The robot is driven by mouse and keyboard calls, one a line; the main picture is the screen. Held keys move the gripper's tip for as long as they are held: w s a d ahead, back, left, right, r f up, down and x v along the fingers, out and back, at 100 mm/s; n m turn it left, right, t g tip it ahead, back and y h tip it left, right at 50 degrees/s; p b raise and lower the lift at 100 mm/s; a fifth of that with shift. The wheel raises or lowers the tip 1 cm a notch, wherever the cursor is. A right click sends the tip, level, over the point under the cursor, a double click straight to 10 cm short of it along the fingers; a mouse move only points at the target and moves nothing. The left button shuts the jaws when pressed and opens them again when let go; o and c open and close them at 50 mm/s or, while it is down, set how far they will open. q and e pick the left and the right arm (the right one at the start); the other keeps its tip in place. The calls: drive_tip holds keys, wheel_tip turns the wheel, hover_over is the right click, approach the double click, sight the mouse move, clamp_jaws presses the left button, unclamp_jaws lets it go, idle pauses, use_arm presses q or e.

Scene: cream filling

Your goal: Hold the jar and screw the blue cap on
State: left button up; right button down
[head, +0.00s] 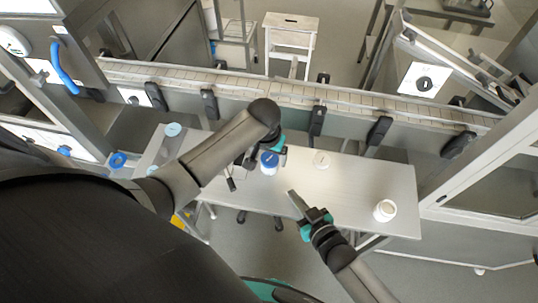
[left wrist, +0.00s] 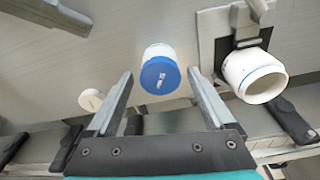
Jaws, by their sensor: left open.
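A white jar (head: 269,168) with a blue cap (head: 269,158) on top stands upright on the grey table (head: 350,180). I cannot tell how tightly the cap sits. In the left wrist view the blue cap (left wrist: 160,76) and the jar (left wrist: 158,50) show between the finger ends. My left gripper (head: 256,170) is open at the jar, one finger to each side, with visible gaps. My arm partly hides it in the head view. My right gripper (head: 299,203) is to the right of the jar, near the table's front edge, and holds nothing I can see. Its fingers look edge-on.
Another white jar (head: 384,211) stands near the table's right end. An open white cylinder (left wrist: 255,76) is on the right in the left wrist view. The table's right half is largely clear.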

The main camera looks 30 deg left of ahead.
sight(271, 165)
use_arm(q)
drive_tip(key=n, duration=0.2)
drive_tip(key=shift+d+n, duration=0.15)
drive_tip(key=shift+n, duration=0.15)
drive_tip(key=n, duration=0.3)
drive_tip(key=shift+y, duration=0.4)
drive_tip(key=c, duration=1.2)
drive_tip(key=o, duration=1.4)
drive_tip(key=shift+c, duration=0.2)
wheel_tip(271, 165, up, 12)
drive_tip(key=s, duration=0.1)
drive_tip(key=shift+s+d, duration=0.2)
drive_tip(key=shift+d, duration=0.25)
